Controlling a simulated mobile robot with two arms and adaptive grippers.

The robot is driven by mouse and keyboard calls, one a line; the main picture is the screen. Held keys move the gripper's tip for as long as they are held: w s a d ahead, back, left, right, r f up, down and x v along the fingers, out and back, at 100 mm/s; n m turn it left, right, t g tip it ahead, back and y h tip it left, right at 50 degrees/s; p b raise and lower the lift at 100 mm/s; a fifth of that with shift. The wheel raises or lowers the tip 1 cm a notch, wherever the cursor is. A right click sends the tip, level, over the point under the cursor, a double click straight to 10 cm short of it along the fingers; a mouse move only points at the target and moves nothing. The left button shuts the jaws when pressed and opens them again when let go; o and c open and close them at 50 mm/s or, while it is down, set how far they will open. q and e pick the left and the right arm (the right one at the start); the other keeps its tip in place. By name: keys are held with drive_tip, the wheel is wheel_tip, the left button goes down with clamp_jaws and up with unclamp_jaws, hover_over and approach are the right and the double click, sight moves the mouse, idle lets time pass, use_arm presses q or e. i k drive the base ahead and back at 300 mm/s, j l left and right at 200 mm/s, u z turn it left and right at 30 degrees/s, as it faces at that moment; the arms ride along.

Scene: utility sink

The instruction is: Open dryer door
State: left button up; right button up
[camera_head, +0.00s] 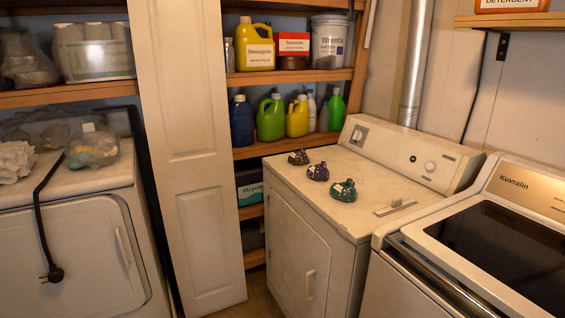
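A white front-door dryer (352,215) stands right of centre, its control panel (412,155) along the back. Its front door (295,245) looks closed, with a pale vertical handle (309,284) low on its right side. Another white machine (60,190) at the far left also has a front door (70,260), which looks closed, with a handle (122,247) near its right edge. Neither of my grippers is in view.
A white folding panel door (190,150) stands between the machines. Small dark patterned objects (343,190) sit on the dryer top. A Kuvralin washer (500,250) adjoins it at right. A black plug (53,273) hangs before the left machine. Shelves (290,75) hold bottles behind.

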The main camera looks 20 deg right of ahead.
sight(301, 258)
drive_tip(key=i+z, duration=0.3)
drive_tip(key=i, duration=0.25)
drive_tip(key=i+j+z, duration=0.1)
drive_tip(key=i+z, duration=0.2)
drive_tip(key=i, duration=0.3)
drive_tip(key=i+j+z, duration=0.3)
drive_tip(key=i, duration=0.25)
drive_tip(key=i+z, duration=0.4)
drive_tip(key=i, duration=0.1)
